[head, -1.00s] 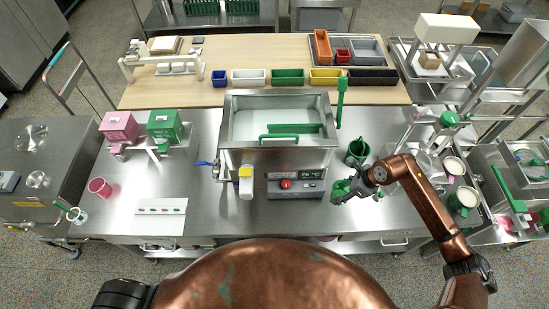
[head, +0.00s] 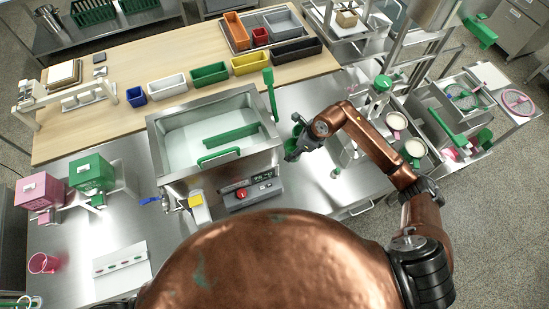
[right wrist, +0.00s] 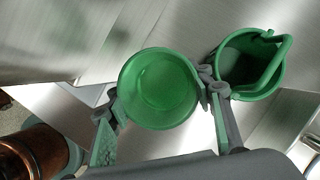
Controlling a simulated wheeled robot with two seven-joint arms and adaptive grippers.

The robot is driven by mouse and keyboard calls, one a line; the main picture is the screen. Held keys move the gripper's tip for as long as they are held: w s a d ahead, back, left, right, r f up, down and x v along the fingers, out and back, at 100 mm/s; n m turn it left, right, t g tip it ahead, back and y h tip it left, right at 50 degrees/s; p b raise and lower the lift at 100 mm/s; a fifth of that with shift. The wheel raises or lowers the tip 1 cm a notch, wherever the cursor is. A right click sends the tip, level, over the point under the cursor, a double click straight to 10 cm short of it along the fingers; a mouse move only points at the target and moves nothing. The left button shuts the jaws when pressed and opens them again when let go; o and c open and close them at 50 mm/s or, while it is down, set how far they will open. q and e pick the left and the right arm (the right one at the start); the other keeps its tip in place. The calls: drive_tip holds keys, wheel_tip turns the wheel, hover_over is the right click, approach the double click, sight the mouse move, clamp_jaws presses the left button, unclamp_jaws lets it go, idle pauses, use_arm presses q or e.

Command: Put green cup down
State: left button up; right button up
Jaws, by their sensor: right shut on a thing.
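The green cup (right wrist: 158,88) is between the two fingers of my right gripper (right wrist: 160,98) in the right wrist view, its round shape facing the camera. The fingers press on its left and right sides. In the head view my right gripper (head: 294,152) is over the steel counter, right of the steel basin; the cup is mostly hidden there. A second green vessel with a handle (right wrist: 250,68) stands close beside the right finger; it also shows in the head view (head: 298,127). I cannot tell whether the cup touches the counter. My left gripper is not in view.
The steel basin (head: 160,148) with a control box (head: 250,192) is left of my right gripper. Steel racks (head: 350,150) and a tray with white-filled containers (head: 414,149) stand to the right. A pink cup (head: 42,263) is at the far left.

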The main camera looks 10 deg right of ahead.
drive_tip(key=f, duration=0.4)
drive_tip(key=shift+w+a+f, duration=0.1)
drive_tip(key=shift+a+f, duration=0.1)
drive_tip(key=shift+f, duration=0.1)
drive_tip(key=shift+f+p, duration=0.3)
drive_tip(key=shift+f, duration=0.6)
wheel_tip(320, 180, down, 2)
drive_tip(key=shift+f, duration=0.65)
drive_tip(key=o, duration=1.2)
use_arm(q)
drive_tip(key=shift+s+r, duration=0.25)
